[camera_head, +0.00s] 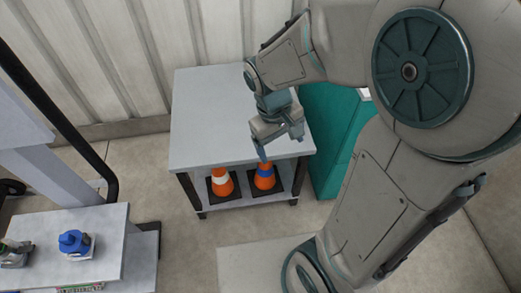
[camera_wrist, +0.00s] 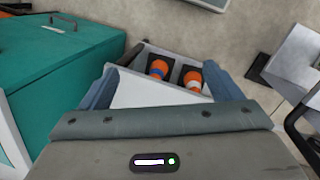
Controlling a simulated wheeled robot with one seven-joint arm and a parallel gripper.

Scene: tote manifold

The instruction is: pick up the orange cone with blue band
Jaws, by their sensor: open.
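The orange cone with the blue band (camera_head: 265,183) stands upright on a dark square base on the lower shelf of a grey table, at the right. It also shows in the wrist view (camera_wrist: 158,72), at the upper middle. My gripper (camera_head: 279,144) is open and empty, above the table's front edge. In the head view one finger overlaps the space just above the cone's tip. In the wrist view my gripper (camera_wrist: 160,70) has its fingers spread wide, with the cone beyond them. The gripper is not touching the cone.
A similar cone with a white band (camera_head: 221,188) stands close on the left. The grey tabletop (camera_head: 205,120) overhangs the shelf's rear part. A teal cabinet (camera_head: 327,140) stands right of the table.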

